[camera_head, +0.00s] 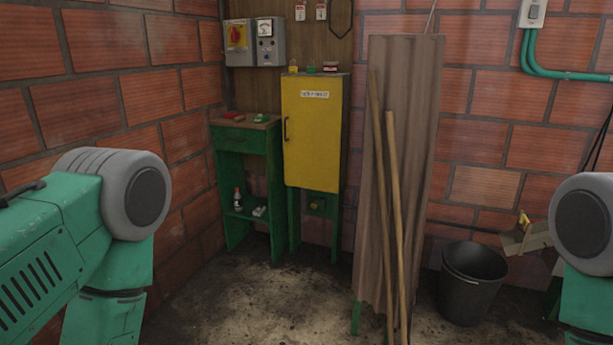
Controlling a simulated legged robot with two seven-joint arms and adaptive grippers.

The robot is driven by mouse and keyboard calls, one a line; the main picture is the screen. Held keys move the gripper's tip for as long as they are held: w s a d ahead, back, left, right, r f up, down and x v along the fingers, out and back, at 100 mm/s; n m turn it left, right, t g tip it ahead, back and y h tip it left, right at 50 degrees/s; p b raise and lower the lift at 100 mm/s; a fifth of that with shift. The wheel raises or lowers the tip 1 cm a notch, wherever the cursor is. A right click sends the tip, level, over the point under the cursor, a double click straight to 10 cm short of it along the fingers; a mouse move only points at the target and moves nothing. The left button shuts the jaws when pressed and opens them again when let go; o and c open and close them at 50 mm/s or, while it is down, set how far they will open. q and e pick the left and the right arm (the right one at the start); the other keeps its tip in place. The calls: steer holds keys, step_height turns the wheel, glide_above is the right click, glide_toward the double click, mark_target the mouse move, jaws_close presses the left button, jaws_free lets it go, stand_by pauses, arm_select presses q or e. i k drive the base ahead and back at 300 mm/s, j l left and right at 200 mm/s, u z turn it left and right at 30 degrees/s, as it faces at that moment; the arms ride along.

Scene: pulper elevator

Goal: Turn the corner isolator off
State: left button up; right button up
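The corner isolator (238,37) is a small grey box with a red rotary handle on a yellow plate. It is mounted high on the wooden board in the corner, upper left of the picture. Its handle position is too small to read for certain. A grey control box (270,42) with a dial gauge and a knob is fixed right beside it. My arms show at the left and right edges as green and grey links, well short of the corner. Neither gripper is in the picture.
A yellow cabinet (311,135) and a green side table (243,143) stand below the isolator. A corrugated sheet (412,150) with wooden poles (396,200) leans right of them. A black bucket (471,283) stands further right. The floor (250,300) in front is clear.

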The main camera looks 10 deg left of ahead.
mark_target(235, 36)
steer(key=i+j+u, duration=0.25)
steer(key=i+u, duration=0.2)
steer(key=i, duration=0.55)
steer(key=i+l+u, duration=0.1)
steer(key=i+u, duration=0.3)
steer(key=i, duration=0.55)
steer(key=i+z, duration=0.2)
steer(key=i, duration=0.35)
steer(key=i+j+z, duration=0.2)
steer(key=i, duration=0.35)
